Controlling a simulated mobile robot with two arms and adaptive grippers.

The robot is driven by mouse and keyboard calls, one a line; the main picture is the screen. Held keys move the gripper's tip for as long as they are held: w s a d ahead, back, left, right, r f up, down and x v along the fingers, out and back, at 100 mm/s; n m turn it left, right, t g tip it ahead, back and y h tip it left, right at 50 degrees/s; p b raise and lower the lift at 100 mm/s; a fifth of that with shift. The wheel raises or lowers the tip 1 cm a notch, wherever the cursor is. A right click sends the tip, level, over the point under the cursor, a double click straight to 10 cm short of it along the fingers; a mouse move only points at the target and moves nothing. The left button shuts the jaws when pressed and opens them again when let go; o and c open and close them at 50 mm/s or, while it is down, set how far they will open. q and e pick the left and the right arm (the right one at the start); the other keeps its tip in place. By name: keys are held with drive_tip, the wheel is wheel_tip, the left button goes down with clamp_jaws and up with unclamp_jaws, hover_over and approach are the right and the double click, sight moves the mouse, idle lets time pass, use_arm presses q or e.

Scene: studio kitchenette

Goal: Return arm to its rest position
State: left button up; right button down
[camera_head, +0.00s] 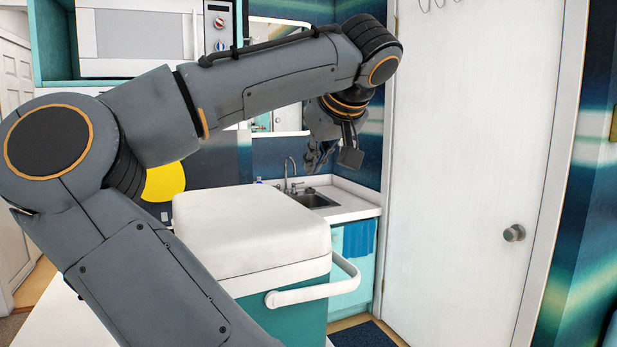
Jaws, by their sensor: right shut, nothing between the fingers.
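My right arm, grey with orange rings, rises from the bottom edge to a joint at the far left. It then reaches across the upper middle to the wrist, which bends down. My right gripper (317,162) hangs below the wrist, small and dark against the blue wall. It is shut and holds nothing. It is above and in front of the sink area in the picture, apart from the counter. My left gripper is not in view.
A teal cooler with a white lid (250,225) and a white handle stands below the arm. Behind it are a sink (313,200) and tap. A microwave (140,35) is at upper left. A white door (475,170) fills the right side.

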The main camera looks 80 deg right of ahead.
drive_tip(key=shift+s+a+r, duration=0.25)
drive_tip(key=shift+a+r, duration=0.1)
drive_tip(key=shift+r, duration=0.1)
drive_tip(key=shift+r, duration=0.1)
